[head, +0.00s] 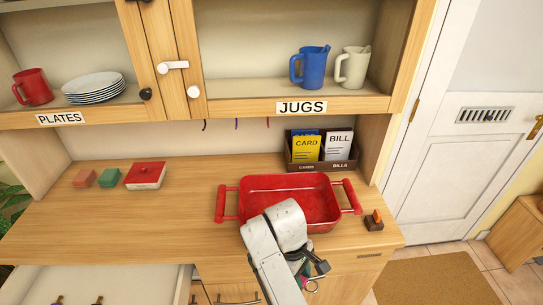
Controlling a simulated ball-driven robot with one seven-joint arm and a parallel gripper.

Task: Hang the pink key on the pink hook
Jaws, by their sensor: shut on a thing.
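My gripper (312,276) is low in the picture, in front of the red tray and over the counter's front edge. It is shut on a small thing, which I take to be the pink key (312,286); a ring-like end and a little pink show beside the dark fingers. Most of it is hidden by the gripper. The pink hook (268,122) looks like a tiny reddish-pink piece under the wall cabinet, right of a purple hook (237,123) and a black hook (205,125). My gripper is well apart from and below the hooks.
The red two-handled tray (228,203) stands between my gripper and the hooks. A dark holder (322,166) with cards and bills is behind it. A red box (145,176) sits left. An open drawer (150,285) is at lower left. The counter's left middle is clear.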

